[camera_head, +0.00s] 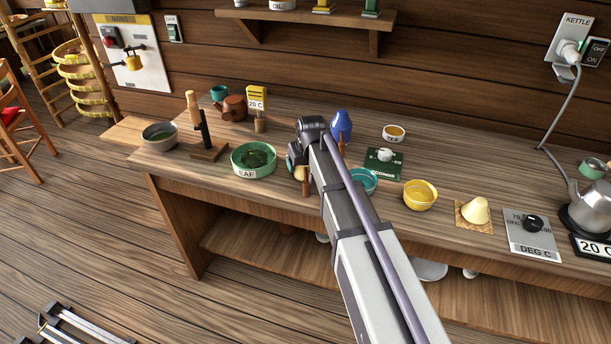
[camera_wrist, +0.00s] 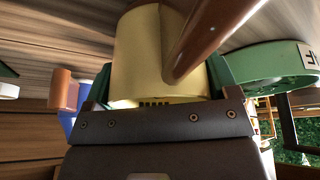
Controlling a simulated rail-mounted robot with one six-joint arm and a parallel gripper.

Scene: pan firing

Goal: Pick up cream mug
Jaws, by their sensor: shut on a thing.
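The cream mug (camera_wrist: 138,55) fills the upper middle of the wrist view, between the green fingers of my gripper (camera_wrist: 160,76). The gripper is shut on it. In the head view only a small cream part (camera_head: 300,173) shows beside my gripper (camera_head: 297,163), above the front part of the counter. My arm hides most of the mug there. A brown rod-like piece (camera_wrist: 212,38) crosses in front of the mug in the wrist view. I cannot tell whether the mug touches the counter.
A green-rimmed LEAF tray (camera_head: 253,172) stands just left of my gripper. A blue vase (camera_head: 341,124) and a teal bowl (camera_head: 362,181) are close on the right. Further right are a yellow bowl (camera_head: 420,195), a cream cone (camera_head: 476,210) and a kettle (camera_head: 592,208).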

